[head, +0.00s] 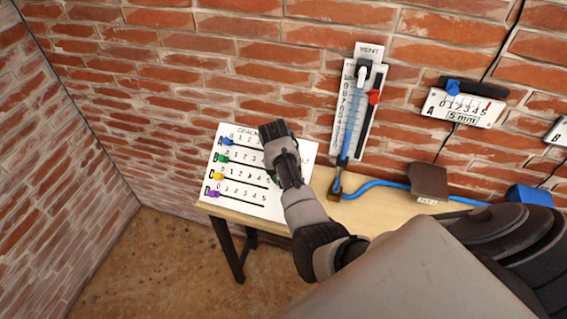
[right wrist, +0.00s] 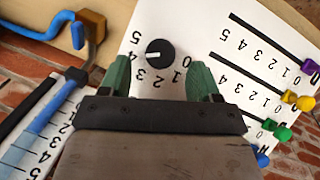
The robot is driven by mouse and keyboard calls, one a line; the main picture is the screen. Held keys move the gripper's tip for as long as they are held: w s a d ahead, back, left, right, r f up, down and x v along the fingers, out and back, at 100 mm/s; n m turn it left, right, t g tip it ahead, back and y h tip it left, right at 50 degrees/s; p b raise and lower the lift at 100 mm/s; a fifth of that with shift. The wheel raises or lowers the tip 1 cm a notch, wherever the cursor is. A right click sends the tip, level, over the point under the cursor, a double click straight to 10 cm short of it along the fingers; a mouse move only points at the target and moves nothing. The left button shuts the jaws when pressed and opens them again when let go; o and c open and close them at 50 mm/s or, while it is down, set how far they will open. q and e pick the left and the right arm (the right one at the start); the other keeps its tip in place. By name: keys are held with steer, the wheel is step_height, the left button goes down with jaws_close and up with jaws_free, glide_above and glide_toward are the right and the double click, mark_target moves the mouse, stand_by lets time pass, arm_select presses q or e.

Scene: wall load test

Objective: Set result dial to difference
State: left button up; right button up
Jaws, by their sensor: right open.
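The result dial (right wrist: 160,53) is a round black knob with a white pointer on the white panel. In the right wrist view the pointer aims left, between the printed 4 and 5. My right gripper (right wrist: 160,78) is open, its green fingers on the near side of the knob, one to each side; I cannot tell whether they touch the panel. In the head view my right gripper (head: 273,176) hides the dial. The panel (head: 240,205) has blue (head: 226,141), green (head: 222,157), yellow (head: 217,176) and purple (head: 213,193) sliders, all near 0. My left gripper is not in view.
The panel stands on a wooden table (head: 380,208) against a brick wall. A vent gauge (head: 350,110) with a red pointer (head: 374,97) and blue hose (head: 380,184) is to its right. Gauge A (head: 460,108), a brown block (head: 429,182) and a blue block (head: 530,195) are further right.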

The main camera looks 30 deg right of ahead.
step_height(320, 180, up, 7)
steer(key=a+b, duration=0.1)
steer(key=shift+w+a+r, duration=0.2)
steer(key=shift+w, duration=0.2)
